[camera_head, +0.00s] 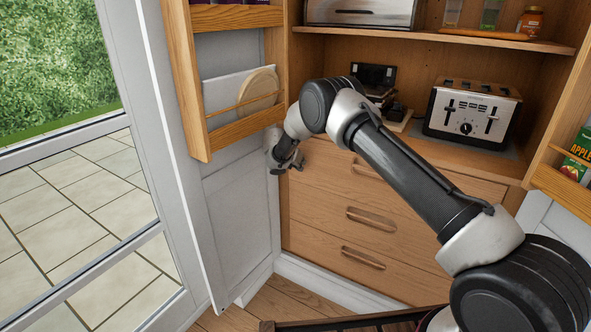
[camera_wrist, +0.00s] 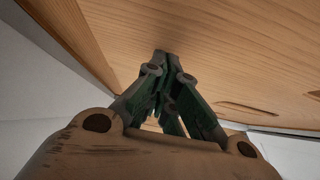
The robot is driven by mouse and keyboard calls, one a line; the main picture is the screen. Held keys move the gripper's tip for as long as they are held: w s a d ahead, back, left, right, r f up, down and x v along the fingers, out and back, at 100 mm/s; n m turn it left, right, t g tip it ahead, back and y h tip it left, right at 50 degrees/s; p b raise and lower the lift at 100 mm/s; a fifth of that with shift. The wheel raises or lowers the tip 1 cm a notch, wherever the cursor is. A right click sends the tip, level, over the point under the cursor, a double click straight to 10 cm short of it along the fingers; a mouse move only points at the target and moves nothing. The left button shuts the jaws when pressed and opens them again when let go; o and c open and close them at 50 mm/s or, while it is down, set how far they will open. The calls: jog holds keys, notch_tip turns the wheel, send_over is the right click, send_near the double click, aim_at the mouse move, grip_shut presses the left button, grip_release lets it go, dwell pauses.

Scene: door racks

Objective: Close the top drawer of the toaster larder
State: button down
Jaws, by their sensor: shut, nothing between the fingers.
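The larder has a stack of wooden drawers under the toaster. The top drawer (camera_head: 328,166) shows in the head view, with its handle partly hidden by my arm. Its front looks about in line with the drawers below; a small gap cannot be ruled out. My gripper (camera_head: 284,164) is at the left end of the top drawer's front, beside the open left door. In the wrist view my gripper (camera_wrist: 162,58) is shut and empty, its fingertips close to a wooden surface (camera_wrist: 215,50); I cannot tell whether they touch it. The toaster (camera_head: 470,112) stands on the counter above.
The left door (camera_head: 240,215) stands open with a wooden rack (camera_head: 240,128) holding boards, close to my gripper. The middle drawer (camera_head: 320,210) and bottom drawer (camera_head: 310,243) are below. A right door rack (camera_head: 565,185) holds packets. Wooden floor is in front.

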jog(key=shift+w+d, duration=0.35)
jog(key=shift+w, duration=0.15)
jog(key=shift+w+d+r, duration=0.1)
jog(key=shift+r, duration=0.05)
